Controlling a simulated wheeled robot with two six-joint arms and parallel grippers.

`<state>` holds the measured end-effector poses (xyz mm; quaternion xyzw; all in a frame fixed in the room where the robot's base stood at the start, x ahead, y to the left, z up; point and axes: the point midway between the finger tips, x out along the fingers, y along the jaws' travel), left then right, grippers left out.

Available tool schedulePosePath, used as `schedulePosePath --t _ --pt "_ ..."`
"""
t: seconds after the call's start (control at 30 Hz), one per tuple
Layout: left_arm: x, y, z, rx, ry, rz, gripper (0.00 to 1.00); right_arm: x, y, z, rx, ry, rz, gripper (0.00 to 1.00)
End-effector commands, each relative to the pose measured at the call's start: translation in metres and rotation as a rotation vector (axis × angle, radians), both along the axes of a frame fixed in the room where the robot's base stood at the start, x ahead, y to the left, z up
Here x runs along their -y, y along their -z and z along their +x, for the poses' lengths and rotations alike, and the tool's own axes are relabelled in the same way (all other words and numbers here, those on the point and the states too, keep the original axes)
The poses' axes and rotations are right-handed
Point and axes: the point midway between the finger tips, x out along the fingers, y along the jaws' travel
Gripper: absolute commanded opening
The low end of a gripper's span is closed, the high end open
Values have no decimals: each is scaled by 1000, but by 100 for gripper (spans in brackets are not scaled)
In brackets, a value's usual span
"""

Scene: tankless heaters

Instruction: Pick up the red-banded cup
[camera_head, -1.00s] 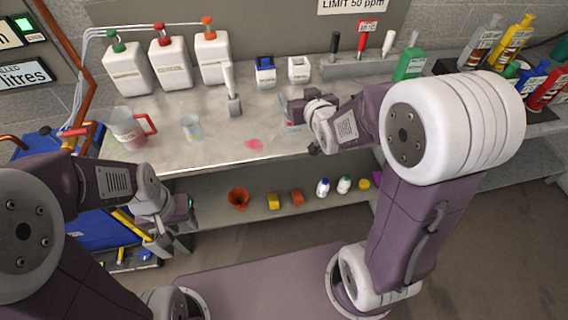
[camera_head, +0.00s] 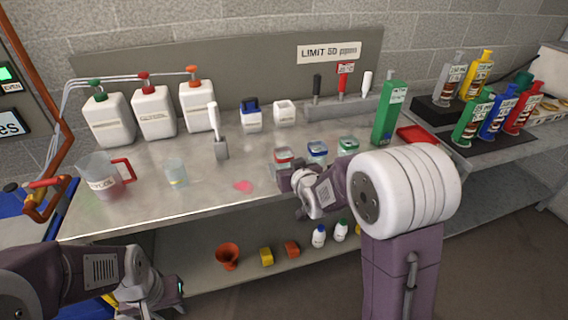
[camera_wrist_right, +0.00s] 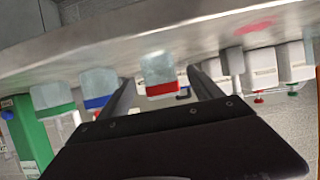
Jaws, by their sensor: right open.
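The red-banded cup (camera_head: 284,156) is a small clear cup with a red band, standing on the counter. In the right wrist view, which looks upside down, the red-banded cup (camera_wrist_right: 159,68) appears between the lines of my two open fingers. My right gripper (camera_head: 290,179) is at the near side of this cup in the head view and hides its lower part. The right gripper (camera_wrist_right: 161,80) is open; I cannot tell whether a finger touches the cup. My left gripper (camera_head: 165,298) is low in front of the counter, away from the cup, its fingers unclear.
A blue-banded cup (camera_head: 317,152) and a green-banded cup (camera_head: 348,146) stand right of the red-banded one. A green bottle (camera_head: 388,112) is further right. A pink spill (camera_head: 243,186), a clear beaker (camera_head: 176,172) and a pitcher (camera_head: 103,177) are to the left. The counter's front edge is close.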

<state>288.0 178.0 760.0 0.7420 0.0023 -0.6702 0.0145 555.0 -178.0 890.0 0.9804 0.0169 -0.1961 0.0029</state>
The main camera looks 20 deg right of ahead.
Motion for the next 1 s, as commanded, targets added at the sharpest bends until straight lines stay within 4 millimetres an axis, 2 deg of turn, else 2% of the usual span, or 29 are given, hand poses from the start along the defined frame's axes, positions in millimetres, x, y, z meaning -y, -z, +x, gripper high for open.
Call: schedulePosePath --t 0.2,0.3,0.53,0.57,0.8,1.0 --pt "0 6 0 0 0 0 36 0 17 33 -1 0 0 75" --pt "0 7 0 0 0 0 36 -1 20 44 -1 0 0 75" --pt "0 6 0 0 0 0 36 -1 20 46 0 0 0 75" --pt "0 6 0 0 0 0 36 -1 20 46 0 0 0 69" --pt "0 6 0 0 0 0 36 -1 20 46 0 0 0 4" --pt "0 6 0 0 0 0 36 -1 20 46 0 0 0 4"
